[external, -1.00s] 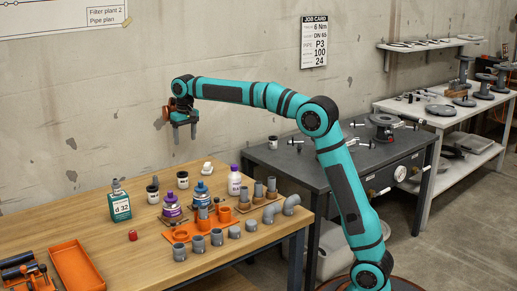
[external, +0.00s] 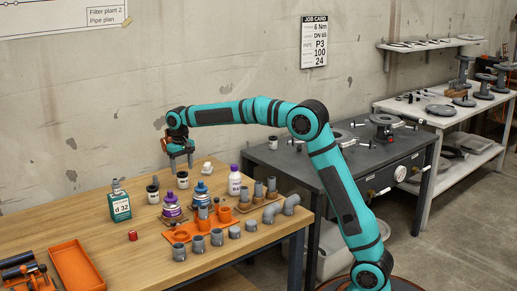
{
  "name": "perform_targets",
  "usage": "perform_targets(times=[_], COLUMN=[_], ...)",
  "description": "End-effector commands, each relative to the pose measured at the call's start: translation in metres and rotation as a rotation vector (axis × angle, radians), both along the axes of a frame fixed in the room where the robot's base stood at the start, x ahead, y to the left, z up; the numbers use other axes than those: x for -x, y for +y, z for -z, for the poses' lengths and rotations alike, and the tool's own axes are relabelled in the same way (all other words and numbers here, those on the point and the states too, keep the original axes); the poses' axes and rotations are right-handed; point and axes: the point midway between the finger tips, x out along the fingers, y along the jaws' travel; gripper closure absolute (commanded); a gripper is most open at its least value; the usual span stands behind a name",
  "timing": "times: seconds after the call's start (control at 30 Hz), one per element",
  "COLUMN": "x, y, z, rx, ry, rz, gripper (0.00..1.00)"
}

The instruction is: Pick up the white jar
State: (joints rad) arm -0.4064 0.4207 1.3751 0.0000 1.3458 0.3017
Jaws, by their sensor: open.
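A small white jar (external: 183,181) with a dark label stands upright on the wooden table, at the back of the group of bottles. Another small white jar with a black lid (external: 153,195) stands to its left. I cannot tell which one the task names. My gripper (external: 181,165) points down, open and empty, just above the first jar in the picture. It hides part of that jar's top, and the exact gap between them is unclear.
Grey pipe fittings (external: 199,243) and an orange holder (external: 182,233) are in front.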

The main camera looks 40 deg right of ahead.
Motion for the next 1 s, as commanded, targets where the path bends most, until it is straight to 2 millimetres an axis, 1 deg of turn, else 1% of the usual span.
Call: perform_targets(times=[0.03,0.27,0.37,0.6,0.7,0.87,0.93,1.0], x=[0.0,0.0,0.001,0.001,0.001,0.001,0.001,0.001], y=[0.0,0.001,0.002,0.003,0.003,0.003,0.003,0.003], z=[0.004,0.014,0.024,0.056,0.06,0.06,0.06,0.06], rx=[0.0,0.0,0.001,0.0,-0.001,-0.001,-0.001,-0.001], ry=[0.0,0.001,0.002,0.001,0.0,0.0,0.0,0.0], rz=[0.0,0.0,0.0,-0.001,-0.001,-0.001,-0.001,-0.001], gripper=[0.34,0.34,0.34,0.34,0.34,0.34,0.44,0.58])
